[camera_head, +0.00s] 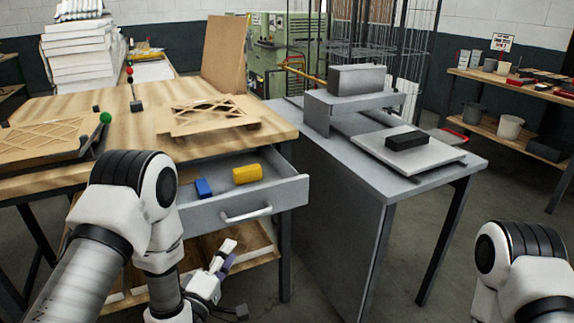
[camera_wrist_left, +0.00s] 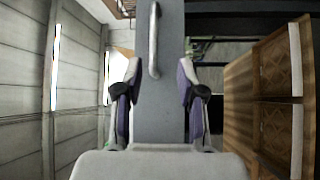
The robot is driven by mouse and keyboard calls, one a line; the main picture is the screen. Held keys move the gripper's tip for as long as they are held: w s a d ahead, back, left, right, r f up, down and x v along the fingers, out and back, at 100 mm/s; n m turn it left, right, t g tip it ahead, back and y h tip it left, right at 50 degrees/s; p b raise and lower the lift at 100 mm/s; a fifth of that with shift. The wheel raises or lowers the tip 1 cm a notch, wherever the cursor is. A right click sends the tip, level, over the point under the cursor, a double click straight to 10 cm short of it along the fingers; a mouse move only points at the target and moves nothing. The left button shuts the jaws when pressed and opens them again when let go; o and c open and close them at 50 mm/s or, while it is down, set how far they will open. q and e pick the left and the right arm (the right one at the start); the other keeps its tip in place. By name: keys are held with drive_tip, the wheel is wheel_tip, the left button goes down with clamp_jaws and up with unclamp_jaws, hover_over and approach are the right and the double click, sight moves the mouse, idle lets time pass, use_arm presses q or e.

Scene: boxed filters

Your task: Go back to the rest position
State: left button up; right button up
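My left gripper (camera_head: 236,279) is low in front of the wooden workbench, below the open drawer (camera_head: 296,193). In the left wrist view, its purple-padded fingers (camera_wrist_left: 160,85) stand apart with nothing between them. The grey drawer front (camera_wrist_left: 160,115) and its handle (camera_wrist_left: 154,40) show behind the gap. My left arm covers part of the bench and drawer. Part of my right arm shows at the lower right in the head view; its gripper is out of the picture.
A blue block (camera_head: 203,188) and a yellow cylinder (camera_head: 247,174) lie in the drawer. The grey table (camera_head: 450,158) stands to the right with a black box (camera_head: 407,140) on a light plate. Floor is clear between that table and the right shelf (camera_head: 500,128).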

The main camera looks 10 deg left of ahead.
use_arm(q)
drive_tip(key=s+a+f+m+g+y+p, duration=0.2)
drive_tip(key=s+f+m+g+p, duration=0.15)
drive_tip(key=s+f+g, duration=0.7)
drive_tip(key=s+f+m+g, duration=0.4)
drive_tip(key=s+m, duration=0.1)
drive_tip(key=s, duration=0.5)
drive_tip(key=s+a+f+m+g+y+p, duration=0.1)
drive_tip(key=s+f+m+g, duration=0.3)
drive_tip(key=s, duration=0.7)
drive_tip(key=shift+a+f+m+y, duration=0.3)
drive_tip(key=shift+f+m, duration=0.35)
drive_tip(key=shift+f, duration=0.1)
use_arm(e)
wheel_tip(320, 180, up, 6)
drive_tip(key=shift+f, duration=0.15)
